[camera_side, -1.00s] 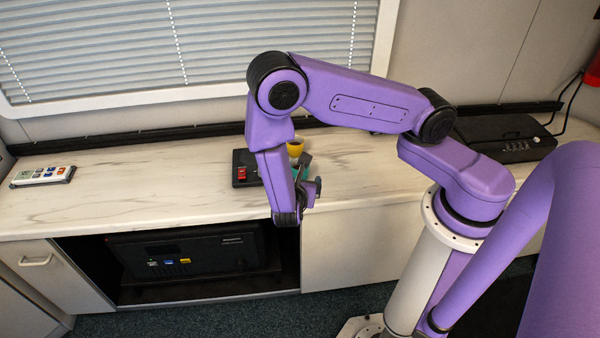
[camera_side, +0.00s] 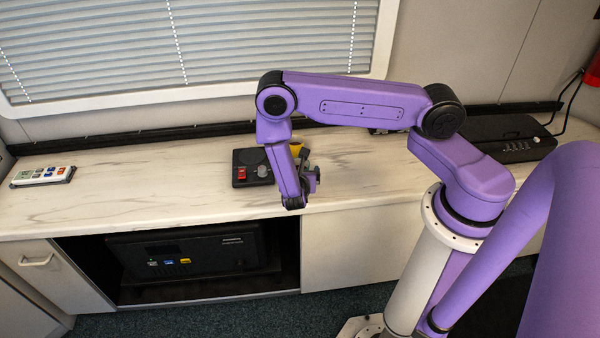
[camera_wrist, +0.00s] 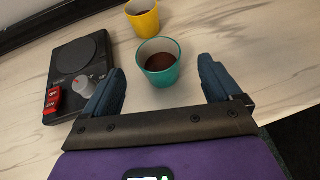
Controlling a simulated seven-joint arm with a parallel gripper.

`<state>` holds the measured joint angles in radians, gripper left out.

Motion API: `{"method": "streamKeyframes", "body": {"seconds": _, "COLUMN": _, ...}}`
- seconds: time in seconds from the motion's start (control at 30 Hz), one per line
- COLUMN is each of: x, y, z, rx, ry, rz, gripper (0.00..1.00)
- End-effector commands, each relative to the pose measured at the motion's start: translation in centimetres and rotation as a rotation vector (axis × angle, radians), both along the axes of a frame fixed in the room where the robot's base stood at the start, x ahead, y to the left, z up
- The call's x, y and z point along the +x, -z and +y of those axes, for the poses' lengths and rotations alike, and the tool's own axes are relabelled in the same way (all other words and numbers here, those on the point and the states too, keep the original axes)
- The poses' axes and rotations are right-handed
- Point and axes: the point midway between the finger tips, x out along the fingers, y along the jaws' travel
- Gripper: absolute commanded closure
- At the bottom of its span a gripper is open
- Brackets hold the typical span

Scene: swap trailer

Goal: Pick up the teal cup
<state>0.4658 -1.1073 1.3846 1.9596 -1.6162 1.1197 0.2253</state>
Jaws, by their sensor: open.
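The teal cup (camera_wrist: 158,63) stands upright on the counter in the wrist view, with something dark brown inside it. It lies just ahead of my gripper (camera_wrist: 158,88), roughly centred between the two blue fingertips. The fingers are spread wide apart and hold nothing. In the side view my gripper (camera_side: 311,176) hangs low near the counter's front edge, and I cannot make out the teal cup there, as my arm covers that spot.
A yellow cup (camera_wrist: 142,17) stands close behind the teal cup. A black device (camera_wrist: 79,72) with a grey knob and red switch lies left of them. A multi-button panel (camera_side: 43,176) lies far left. The counter (camera_side: 150,190) between is clear.

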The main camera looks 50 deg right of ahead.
Motion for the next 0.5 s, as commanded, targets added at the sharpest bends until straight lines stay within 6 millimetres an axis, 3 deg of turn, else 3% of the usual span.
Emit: {"method": "streamKeyframes", "body": {"seconds": 0.5, "x": 2.8, "y": 2.1, "z": -3.9, "rx": -0.001, "ry": 0.002, "rz": -0.001, "gripper": 0.09}}
